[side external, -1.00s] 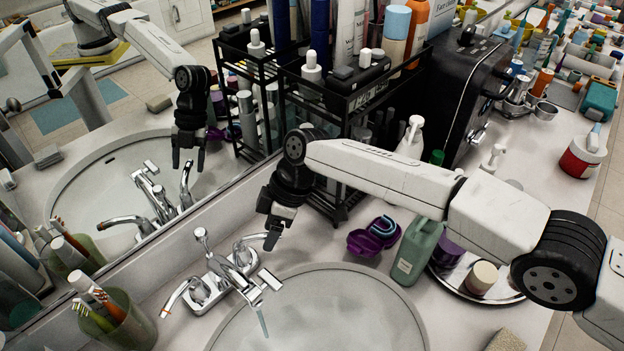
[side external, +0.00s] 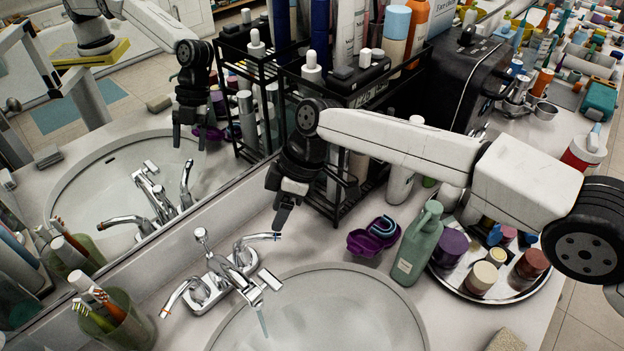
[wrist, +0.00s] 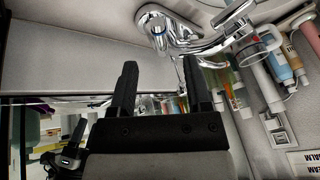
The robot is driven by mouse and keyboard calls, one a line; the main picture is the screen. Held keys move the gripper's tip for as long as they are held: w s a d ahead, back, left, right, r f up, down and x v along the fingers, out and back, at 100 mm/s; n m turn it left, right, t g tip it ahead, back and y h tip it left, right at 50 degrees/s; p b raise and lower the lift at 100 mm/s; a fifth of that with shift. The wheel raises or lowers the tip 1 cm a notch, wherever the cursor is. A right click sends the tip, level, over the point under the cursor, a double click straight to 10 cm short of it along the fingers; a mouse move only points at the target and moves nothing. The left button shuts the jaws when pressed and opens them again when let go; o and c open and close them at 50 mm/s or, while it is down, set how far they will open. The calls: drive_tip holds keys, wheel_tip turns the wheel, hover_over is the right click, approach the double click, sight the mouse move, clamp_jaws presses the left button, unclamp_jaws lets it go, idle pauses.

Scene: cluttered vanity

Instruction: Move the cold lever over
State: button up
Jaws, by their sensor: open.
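The chrome faucet (side external: 222,277) stands behind the sink basin (side external: 330,315), and a thin stream of water hangs from its spout. Its right-hand lever (side external: 258,237) points right and has a small dark bluish mark near its tip. The left-hand lever (side external: 175,297) points toward the front left, with a reddish mark at its tip. My gripper (side external: 288,207) is open and empty, above and just behind the right lever's tip, apart from it. In the wrist view my gripper's two fingers (wrist: 160,82) are spread, with the faucet (wrist: 185,35) beyond them.
The mirror (side external: 110,150) runs along the back left. A black rack (side external: 350,100) of bottles stands behind my gripper. A purple case (side external: 370,238), a green pump bottle (side external: 417,245) and a round tray (side external: 510,294) are to the right. A toothbrush cup (side external: 125,325) is front left.

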drive_tip(key=shift+v, duration=1.45)
clamp_jaws()
drive_tip(key=s+r+t, duration=0.1)
drive_tip(key=s+t, duration=0.6)
drive_tip(key=s, duration=0.2)
drive_tip(key=shift+d+r+m, duration=0.25)
drive_tip(key=shift+m, duration=0.05)
